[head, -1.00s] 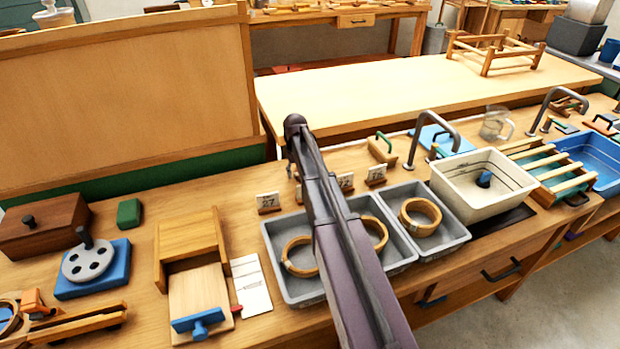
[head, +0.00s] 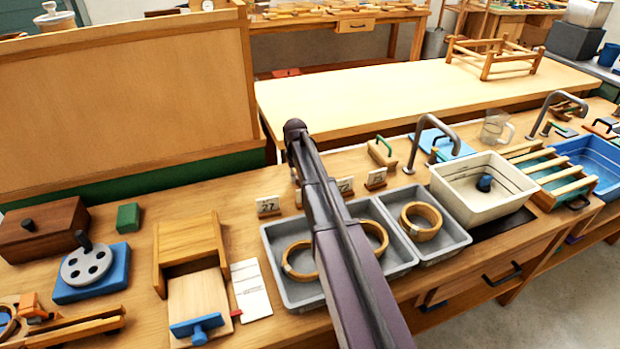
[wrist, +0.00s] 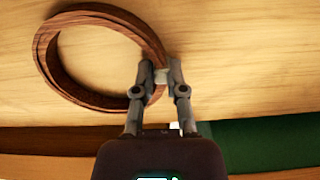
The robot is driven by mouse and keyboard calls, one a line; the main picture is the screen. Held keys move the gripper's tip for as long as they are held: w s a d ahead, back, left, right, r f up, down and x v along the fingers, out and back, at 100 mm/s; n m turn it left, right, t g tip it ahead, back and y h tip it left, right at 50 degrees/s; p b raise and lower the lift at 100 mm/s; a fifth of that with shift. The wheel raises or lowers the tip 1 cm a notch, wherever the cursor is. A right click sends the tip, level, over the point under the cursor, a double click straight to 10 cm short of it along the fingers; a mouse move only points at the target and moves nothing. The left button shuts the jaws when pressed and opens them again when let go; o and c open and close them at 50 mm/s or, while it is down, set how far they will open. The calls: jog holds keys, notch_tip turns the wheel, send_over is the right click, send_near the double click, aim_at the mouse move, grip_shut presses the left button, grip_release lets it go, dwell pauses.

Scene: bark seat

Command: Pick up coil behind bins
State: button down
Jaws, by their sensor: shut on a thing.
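In the wrist view a dark brown wooden coil (wrist: 44,58), a ring of thin bent strip, lies against a pale wood surface. My gripper (wrist: 161,72) is shut on the right side of the coil's band, with a small light patch between the fingertips. I cannot tell whether the coil touches the surface or is lifted. In the head view my arm hides the gripper and this coil. Grey bins (head: 452,247) stand on the bench, with lighter coils (head: 421,221) in them; my arm crosses in front of part of them.
Small number cards (head: 268,206) stand behind the bins. A cream basin (head: 484,208) with a curved tap is to the right. A wooden box (head: 188,245) and a blue block with a grey disc (head: 87,263) are to the left. A tall wooden panel (head: 120,95) rises behind.

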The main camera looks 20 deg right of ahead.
jog(key=shift+r, duration=0.1)
dwell(0.3)
notch_tip(320, 180, up, 10)
jog(key=p, duration=1)
